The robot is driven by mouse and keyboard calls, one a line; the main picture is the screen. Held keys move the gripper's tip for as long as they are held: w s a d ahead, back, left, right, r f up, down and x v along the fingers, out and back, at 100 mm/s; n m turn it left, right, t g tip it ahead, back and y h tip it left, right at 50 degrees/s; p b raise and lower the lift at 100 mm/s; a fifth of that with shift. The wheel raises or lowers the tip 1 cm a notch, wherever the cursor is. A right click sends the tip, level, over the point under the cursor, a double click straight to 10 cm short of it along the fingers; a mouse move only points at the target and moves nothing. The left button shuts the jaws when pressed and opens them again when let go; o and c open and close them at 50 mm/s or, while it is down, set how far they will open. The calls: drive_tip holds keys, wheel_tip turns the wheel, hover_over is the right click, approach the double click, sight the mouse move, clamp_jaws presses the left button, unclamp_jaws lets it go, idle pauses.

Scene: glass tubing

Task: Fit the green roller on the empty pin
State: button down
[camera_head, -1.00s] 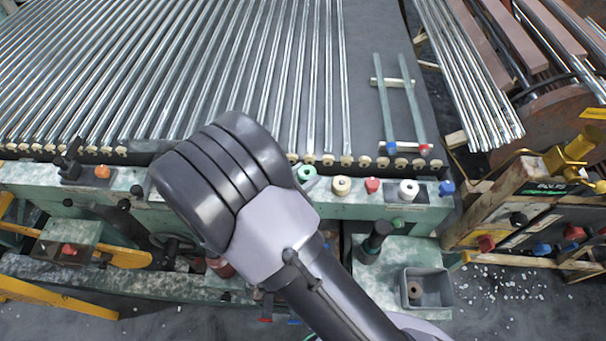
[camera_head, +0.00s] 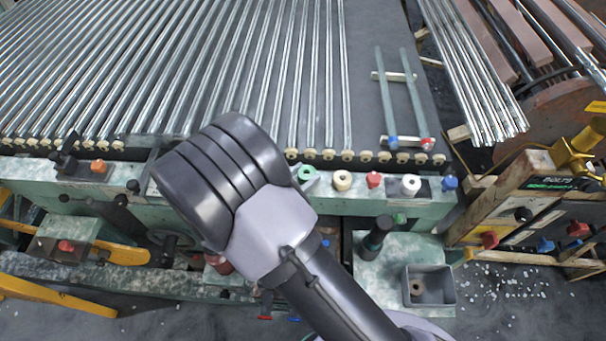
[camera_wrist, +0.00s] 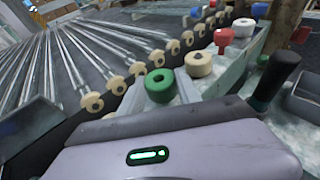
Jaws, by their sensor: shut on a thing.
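The green roller (camera_head: 307,174) shows just right of my wrist in the head view. It also shows in the wrist view (camera_wrist: 160,86), upright with its hole up, just past my gripper's body. My gripper (camera_wrist: 162,100) is shut on it; the jaws are mostly hidden by the wrist and the housing. The roller appears above or at the bench's front rail (camera_head: 325,198); I cannot tell the gap. Cream rollers (camera_head: 366,156) sit in a row at the ends of the glass tubes. I cannot make out a bare pin; part of the row is behind my arm.
A cream roller (camera_head: 342,181), a red knob (camera_head: 374,180), a white roller (camera_head: 410,185) and a blue knob (camera_head: 449,183) line the rail to the right. A dark upright handle (camera_head: 375,237) and a grey box (camera_head: 429,285) stand in front.

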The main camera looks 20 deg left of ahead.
drive_tip(key=shift+f+b, duration=0.5)
drive_tip(key=shift+f, duration=0.2)
drive_tip(key=c, duration=0.8)
unclamp_jaws()
drive_tip(key=shift+o, duration=0.2)
drive_tip(key=shift+r, duration=0.1)
drive_tip(key=p+v, duration=0.4)
drive_tip(key=v, duration=1.3)
drive_tip(key=shift+s, duration=0.15)
drive_tip(key=shift+r, duration=0.1)
